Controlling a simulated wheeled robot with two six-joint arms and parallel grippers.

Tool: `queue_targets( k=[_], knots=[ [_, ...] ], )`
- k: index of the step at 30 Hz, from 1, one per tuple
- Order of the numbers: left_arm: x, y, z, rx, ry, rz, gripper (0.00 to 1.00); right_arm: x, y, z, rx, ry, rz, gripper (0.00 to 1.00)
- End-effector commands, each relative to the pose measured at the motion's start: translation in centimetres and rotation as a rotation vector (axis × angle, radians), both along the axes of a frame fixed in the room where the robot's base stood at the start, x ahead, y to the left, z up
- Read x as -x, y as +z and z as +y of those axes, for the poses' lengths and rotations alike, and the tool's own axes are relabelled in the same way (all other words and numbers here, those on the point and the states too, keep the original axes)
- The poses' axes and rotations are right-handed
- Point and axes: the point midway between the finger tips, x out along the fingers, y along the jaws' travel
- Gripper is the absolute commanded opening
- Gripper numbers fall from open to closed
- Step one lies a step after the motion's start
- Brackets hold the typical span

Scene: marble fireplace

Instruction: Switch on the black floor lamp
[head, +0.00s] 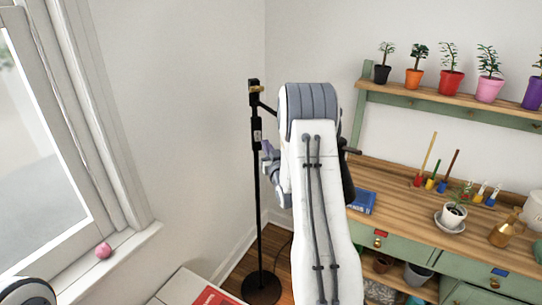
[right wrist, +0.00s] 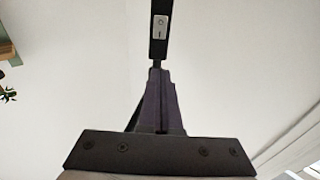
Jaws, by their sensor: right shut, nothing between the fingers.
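The black floor lamp (head: 258,205) stands in the corner, a thin upright pole on a round base. A small light switch plate (head: 257,137) sits on its upper pole. In the right wrist view the switch (right wrist: 160,27), with a circle and a line on it, is just beyond the fingertips. My right gripper (head: 266,151) is shut and empty, beside the pole at about the height of the switch or slightly below. In the right wrist view my right gripper (right wrist: 158,68) points at the pole below the switch; I cannot tell whether it touches. My left gripper is out of view.
A green workbench (head: 400,185) with a blue book (head: 361,201) and pots stands on the right, under a shelf (head: 460,101) of potted plants. A window sill (head: 120,255) with a pink ball (head: 103,250) is on the left. White wall lies behind the lamp.

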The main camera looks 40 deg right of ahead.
Motion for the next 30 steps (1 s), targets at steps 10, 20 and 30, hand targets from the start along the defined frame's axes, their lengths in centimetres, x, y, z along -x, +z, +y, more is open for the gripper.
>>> queue_targets(
  k=[10, 20, 30],
  knots=[
    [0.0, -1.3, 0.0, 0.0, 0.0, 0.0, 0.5, 3.3, 0.5, 1.1, 0.0, -0.003, -0.001, 0.0],
    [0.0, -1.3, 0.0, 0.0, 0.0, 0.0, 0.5, 3.4, 0.5, 1.0, 0.001, -0.004, 0.0, 0.0],
    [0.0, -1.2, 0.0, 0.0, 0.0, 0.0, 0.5, 2.7, 0.5, 2.3, -0.008, 0.017, 0.029, 0.0]
  ],
)
